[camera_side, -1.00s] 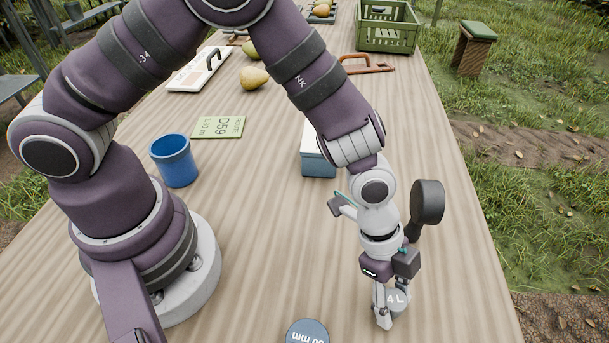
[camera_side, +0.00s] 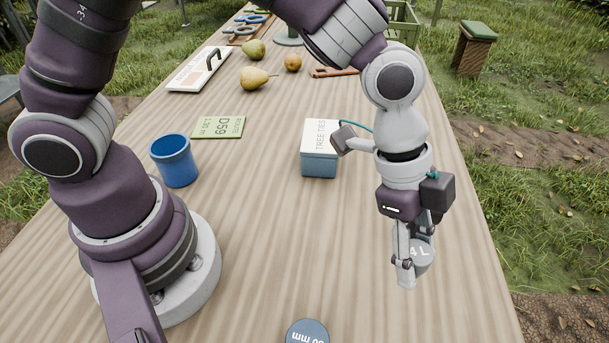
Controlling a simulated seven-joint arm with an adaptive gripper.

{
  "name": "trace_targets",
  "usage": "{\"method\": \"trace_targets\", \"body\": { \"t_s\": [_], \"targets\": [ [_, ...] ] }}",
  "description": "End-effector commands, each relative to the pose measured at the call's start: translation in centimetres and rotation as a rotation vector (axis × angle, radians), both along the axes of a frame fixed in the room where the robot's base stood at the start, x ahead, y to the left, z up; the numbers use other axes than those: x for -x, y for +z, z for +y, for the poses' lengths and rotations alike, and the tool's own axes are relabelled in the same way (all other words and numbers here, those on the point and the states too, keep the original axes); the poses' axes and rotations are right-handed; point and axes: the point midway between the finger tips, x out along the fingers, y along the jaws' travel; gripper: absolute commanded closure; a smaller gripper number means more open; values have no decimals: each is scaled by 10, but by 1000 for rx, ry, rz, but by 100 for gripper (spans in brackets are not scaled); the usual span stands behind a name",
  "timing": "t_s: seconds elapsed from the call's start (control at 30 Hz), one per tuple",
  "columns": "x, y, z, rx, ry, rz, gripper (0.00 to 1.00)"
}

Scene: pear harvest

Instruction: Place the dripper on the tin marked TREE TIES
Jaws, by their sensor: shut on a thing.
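The tin marked TREE TIES (camera_side: 319,163) is a small blue-grey box with a white lettered lid, standing upright mid-table. Part of my wrist is close to its right edge in the picture. My gripper (camera_side: 404,274) points down, to the right of and nearer than the tin. It is shut on a grey-blue round piece marked 4 L (camera_side: 424,257), which I take to be the dripper. The fingers hide its left part. The dripper appears raised above the wooden table; its exact height is hard to tell.
A blue cup (camera_side: 176,163) and a green D59 card (camera_side: 219,128) are left of the tin. A grey-blue disc marked mm (camera_side: 307,333) lies at the front edge. Pears (camera_side: 255,78), a handled white board (camera_side: 199,72) and a green crate (camera_side: 404,22) are farther back. Table between tin and disc is clear.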

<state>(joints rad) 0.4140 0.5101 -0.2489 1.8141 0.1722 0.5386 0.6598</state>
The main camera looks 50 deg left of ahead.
Motion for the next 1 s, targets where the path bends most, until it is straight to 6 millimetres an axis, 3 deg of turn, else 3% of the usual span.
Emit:
{"method": "trace_targets", "body": {
  "t_s": [0.17,0.27,0.43,0.6,0.77,1.0],
  "targets": [
    [-39,10,41,-13,246,-1,85],
    [-64,16,79,-20,450,1,85],
    [-99,30,165,-21,867,1,85],
    [-109,44,241,-9,1218,-1,85],
    [-107,47,274,-2,1371,-1,85],
    [-106,3,278,-3,1391,4,85]
  ]
}}
